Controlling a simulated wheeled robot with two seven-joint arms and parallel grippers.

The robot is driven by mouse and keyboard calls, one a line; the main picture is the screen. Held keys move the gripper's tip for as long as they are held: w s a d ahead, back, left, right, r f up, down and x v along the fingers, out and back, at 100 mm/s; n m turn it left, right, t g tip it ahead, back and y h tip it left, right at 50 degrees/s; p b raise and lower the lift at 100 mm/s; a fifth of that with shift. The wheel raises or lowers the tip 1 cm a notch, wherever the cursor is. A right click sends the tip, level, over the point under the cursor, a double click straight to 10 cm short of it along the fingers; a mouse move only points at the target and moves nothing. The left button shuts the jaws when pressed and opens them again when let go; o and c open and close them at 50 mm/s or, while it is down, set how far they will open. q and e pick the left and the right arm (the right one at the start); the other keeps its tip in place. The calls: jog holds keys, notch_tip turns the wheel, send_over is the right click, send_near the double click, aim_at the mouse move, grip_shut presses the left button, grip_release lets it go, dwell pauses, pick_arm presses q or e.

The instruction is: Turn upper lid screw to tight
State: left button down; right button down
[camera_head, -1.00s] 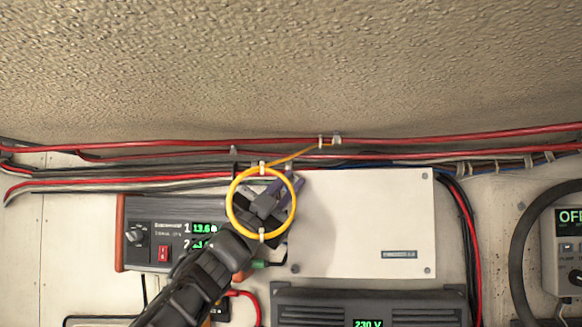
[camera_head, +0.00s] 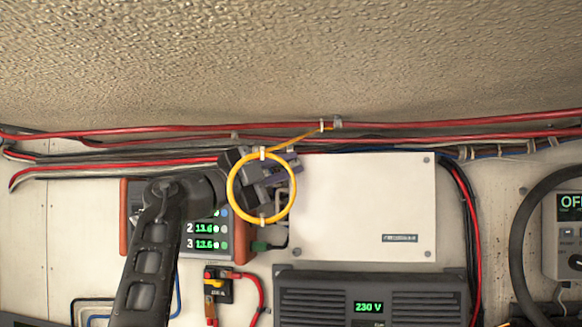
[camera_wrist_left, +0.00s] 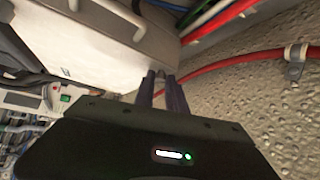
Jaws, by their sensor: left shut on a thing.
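The white box lid (camera_head: 365,205) is on the wall, with screws showing at its upper right (camera_head: 427,160), lower right (camera_head: 427,254) and lower left (camera_head: 296,252). My left gripper (camera_head: 289,168) is at the lid's upper left corner. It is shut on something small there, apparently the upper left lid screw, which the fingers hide. In the left wrist view the two dark fingers (camera_wrist_left: 160,78) reach to the edge of the pale box (camera_wrist_left: 120,45). The screw's angle cannot be seen. My right gripper is not in view.
A yellow cable loop (camera_head: 231,190) hangs in front of my left gripper. Red cables (camera_head: 440,122) run along the wall above the box. A display panel (camera_head: 128,230) is partly behind my arm. A dark 230 V unit (camera_head: 370,285) is below the lid.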

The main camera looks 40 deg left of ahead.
pick_arm(q)
jog(key=shift+r, duration=0.1)
dwell(0.5)
jog(key=c, duration=1.5)
grip_release()
jog(key=shift+s, duration=0.2)
jog(key=shift+o, duration=0.7)
jog(key=shift+w, duration=0.1)
jog(key=b+v, duration=0.3)
jog(key=v, duration=0.4)
jog(key=shift+s, duration=0.4)
